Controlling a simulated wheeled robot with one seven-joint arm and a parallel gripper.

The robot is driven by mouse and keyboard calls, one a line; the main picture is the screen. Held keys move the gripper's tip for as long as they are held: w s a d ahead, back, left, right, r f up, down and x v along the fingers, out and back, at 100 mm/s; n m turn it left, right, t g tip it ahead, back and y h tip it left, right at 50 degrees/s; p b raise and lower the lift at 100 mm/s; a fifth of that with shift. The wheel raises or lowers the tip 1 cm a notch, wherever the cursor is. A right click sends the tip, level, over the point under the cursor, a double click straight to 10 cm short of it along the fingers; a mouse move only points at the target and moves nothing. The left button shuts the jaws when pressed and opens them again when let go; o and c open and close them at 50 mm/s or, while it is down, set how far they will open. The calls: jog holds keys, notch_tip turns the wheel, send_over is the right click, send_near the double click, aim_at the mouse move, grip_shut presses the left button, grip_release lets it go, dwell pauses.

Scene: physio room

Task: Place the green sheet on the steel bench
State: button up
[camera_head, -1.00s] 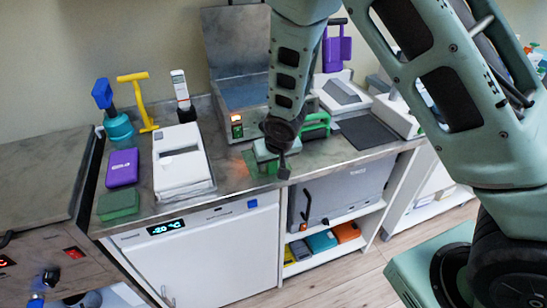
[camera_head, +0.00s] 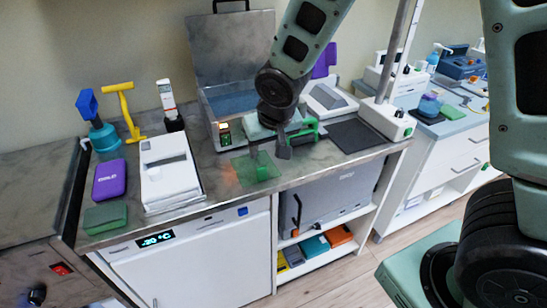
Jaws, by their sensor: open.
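The green sheet (camera_head: 252,172) is thin, see-through and square. It appears to lie flat on the steel bench (camera_head: 222,190), in front of the open metal box. My gripper (camera_head: 269,153) is open just above the sheet's back right part, with its fingers apart and pointing down. The fingers hide part of the sheet. I cannot tell whether a fingertip touches it.
An open metal box (camera_head: 228,103) stands behind, with a green-handled item (camera_head: 304,130) right of my gripper. A white device (camera_head: 168,172), purple case (camera_head: 109,180) and green box (camera_head: 105,216) stand left. A dark mat (camera_head: 356,135) lies right.

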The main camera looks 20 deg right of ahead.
jog(key=s+a+r+n+g, duration=0.1)
jog(key=s+a+r+n, duration=0.1)
jog(key=s, duration=0.6)
jog(key=s+a+r+n+g, duration=0.2)
jog(key=s+n, duration=0.1)
jog(key=s, duration=0.5)
jog(key=s+a+r+n+g, duration=0.1)
jog(key=s+a+r+n, duration=0.1)
jog(key=s, duration=0.6)
jog(key=shift+s+n+y, duration=0.3)
jog(key=shift+d, duration=0.1)
